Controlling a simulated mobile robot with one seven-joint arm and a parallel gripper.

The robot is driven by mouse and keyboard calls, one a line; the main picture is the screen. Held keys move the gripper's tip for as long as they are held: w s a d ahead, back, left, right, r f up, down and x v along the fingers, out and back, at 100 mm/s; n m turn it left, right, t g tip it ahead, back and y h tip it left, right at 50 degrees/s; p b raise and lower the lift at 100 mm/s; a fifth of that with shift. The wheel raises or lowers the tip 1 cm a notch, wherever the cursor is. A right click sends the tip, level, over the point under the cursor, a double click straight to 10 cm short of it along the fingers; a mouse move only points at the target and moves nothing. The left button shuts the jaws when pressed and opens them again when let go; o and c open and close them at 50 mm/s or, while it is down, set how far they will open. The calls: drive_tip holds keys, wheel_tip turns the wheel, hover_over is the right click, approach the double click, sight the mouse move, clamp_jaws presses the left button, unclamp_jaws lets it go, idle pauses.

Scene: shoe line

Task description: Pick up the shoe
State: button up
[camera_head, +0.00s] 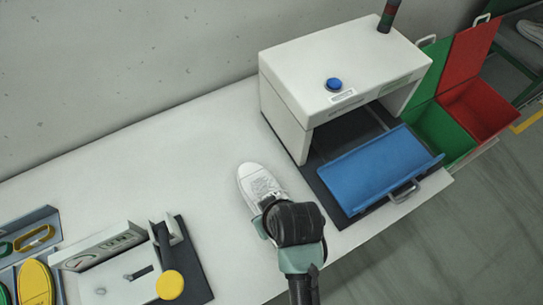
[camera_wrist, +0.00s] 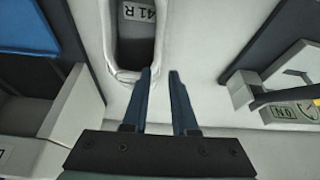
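A white lace-up shoe (camera_head: 258,184) lies on the white table left of the white box, toe pointing to the wall. In the wrist view the shoe (camera_wrist: 112,40) shows its heel and open collar, with "41 R" on the insole. My gripper (camera_wrist: 160,76) is open, with two dark blue fingers. The left fingertip overlaps the right edge of the heel; the right fingertip is over bare table. I cannot tell whether a finger touches the shoe. In the head view my wrist covers the heel and hides the fingers.
A white box (camera_head: 338,90) with a blue button and a blue tilted tray (camera_head: 375,166) stands right of the shoe. Green (camera_head: 442,135) and red (camera_head: 478,108) bins are beyond. A device with a yellow button (camera_head: 170,285) stands front left. The table's left middle is clear.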

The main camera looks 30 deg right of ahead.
sight(259, 212)
drive_tip(key=shift+w+p+x, duration=0.15)
drive_tip(key=shift+p+x, duration=0.2)
drive_tip(key=shift+x, duration=1.4)
drive_tip(key=shift+w+p+x, duration=0.15)
drive_tip(key=shift+p+x, duration=0.15)
drive_tip(key=shift+x, duration=1.45)
drive_tip(key=shift+a+r, duration=0.1)
drive_tip(key=shift+r, duration=0.05)
clamp_jaws()
drive_tip(key=shift+w+r, duration=0.1)
